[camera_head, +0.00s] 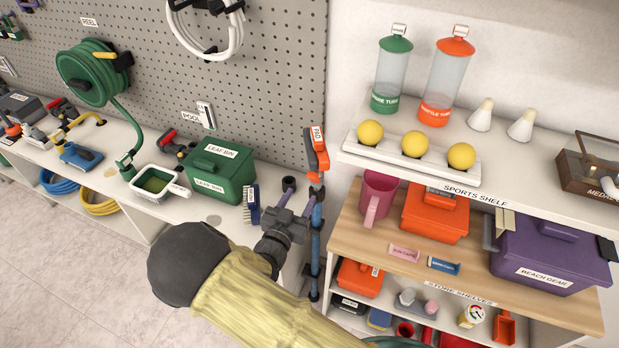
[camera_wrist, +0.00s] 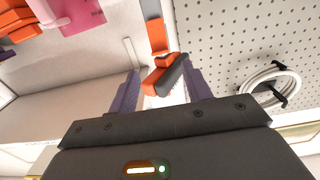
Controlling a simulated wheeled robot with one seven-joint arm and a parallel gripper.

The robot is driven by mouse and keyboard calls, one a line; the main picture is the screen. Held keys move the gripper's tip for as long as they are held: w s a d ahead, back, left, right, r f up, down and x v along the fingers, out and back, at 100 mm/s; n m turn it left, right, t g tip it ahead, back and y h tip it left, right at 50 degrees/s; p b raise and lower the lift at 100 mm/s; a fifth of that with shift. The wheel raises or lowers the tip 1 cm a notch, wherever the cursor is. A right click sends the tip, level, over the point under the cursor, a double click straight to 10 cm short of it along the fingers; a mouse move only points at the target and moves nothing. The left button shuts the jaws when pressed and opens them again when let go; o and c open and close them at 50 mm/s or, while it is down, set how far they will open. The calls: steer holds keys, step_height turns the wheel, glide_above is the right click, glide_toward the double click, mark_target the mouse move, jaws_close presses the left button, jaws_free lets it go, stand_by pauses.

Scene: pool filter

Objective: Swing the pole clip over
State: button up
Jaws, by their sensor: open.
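An orange-and-dark clip (camera_head: 317,152) sits at the pegboard's right edge, above a blue upright pole (camera_head: 316,235). A white tag reading "PAD" is on its upper part. In the wrist view the orange clip (camera_wrist: 163,72) appears with a dark grey side, between and beyond my two purple fingertips. My gripper (camera_head: 296,199) is open and below the clip, close to the pole in the head view. In the wrist view my gripper (camera_wrist: 162,80) has its fingers apart on either side of the clip, with no clear contact. I cannot tell the exact depth gap.
A green leaf bin (camera_head: 218,172) and a blue brush (camera_head: 252,204) are on the counter left of my gripper. The sports shelf (camera_head: 410,168) with yellow balls is right of the clip. A pink mug (camera_head: 376,196) stands on the wooden shelf. The grey pegboard (camera_head: 280,70) is behind.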

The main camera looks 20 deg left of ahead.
mark_target(311, 178)
steer(key=w, duration=0.2)
steer(key=w+p, duration=0.1)
steer(key=w, duration=0.4)
steer(key=shift+d+p, duration=0.3)
steer(key=shift+p, duration=0.05)
steer(key=shift+w, duration=0.35)
steer(key=shift+s+a, duration=0.1)
steer(key=shift+c, duration=0.9)
steer(key=c, duration=0.8)
